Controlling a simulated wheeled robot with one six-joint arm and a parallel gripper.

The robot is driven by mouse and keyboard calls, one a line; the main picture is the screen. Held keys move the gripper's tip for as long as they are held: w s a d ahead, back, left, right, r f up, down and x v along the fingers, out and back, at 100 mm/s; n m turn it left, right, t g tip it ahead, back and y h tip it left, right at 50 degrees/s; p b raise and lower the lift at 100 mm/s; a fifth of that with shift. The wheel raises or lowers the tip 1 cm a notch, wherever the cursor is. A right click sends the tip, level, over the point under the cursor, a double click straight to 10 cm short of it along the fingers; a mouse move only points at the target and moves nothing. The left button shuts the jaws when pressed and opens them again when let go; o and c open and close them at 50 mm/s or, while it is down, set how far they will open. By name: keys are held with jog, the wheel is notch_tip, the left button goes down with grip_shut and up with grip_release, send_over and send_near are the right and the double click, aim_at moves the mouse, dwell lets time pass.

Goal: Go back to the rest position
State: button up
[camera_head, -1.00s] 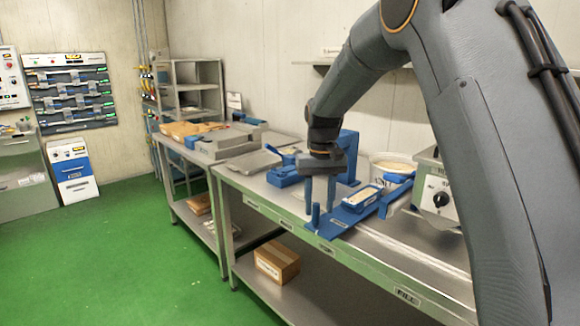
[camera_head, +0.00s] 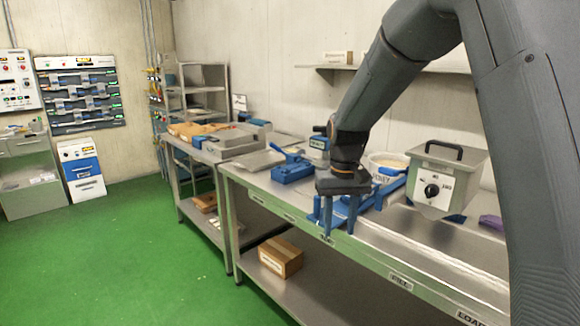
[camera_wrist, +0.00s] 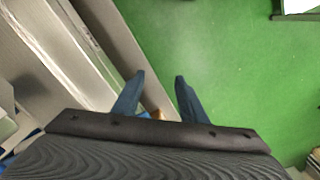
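My gripper (camera_head: 338,214) points down at the front edge of the steel workbench (camera_head: 268,186) in the head view. Its two blue fingers (camera_wrist: 158,95) are apart with nothing between them in the wrist view. Below them the wrist view shows the bench edge and the green floor (camera_wrist: 220,50). The blue fixture on the bench is partly hidden behind my gripper.
A white tub (camera_head: 388,160) and a grey box with a black knob (camera_head: 440,180) stand right of my gripper. A blue clamp-like device (camera_head: 292,168) stands to its left. A cardboard box (camera_head: 280,257) lies on the lower shelf. The green floor (camera_head: 130,250) at left is clear.

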jog(key=s+d+f, duration=0.2)
jog(key=s, duration=0.6)
jog(key=s+d+f, duration=0.2)
jog(key=s, duration=0.5)
jog(key=s+d+f+m, duration=0.1)
jog(key=s+d+f, duration=0.1)
jog(key=s, duration=0.6)
jog(key=shift+s+d+t, duration=0.35)
jog(key=shift+t, duration=0.05)
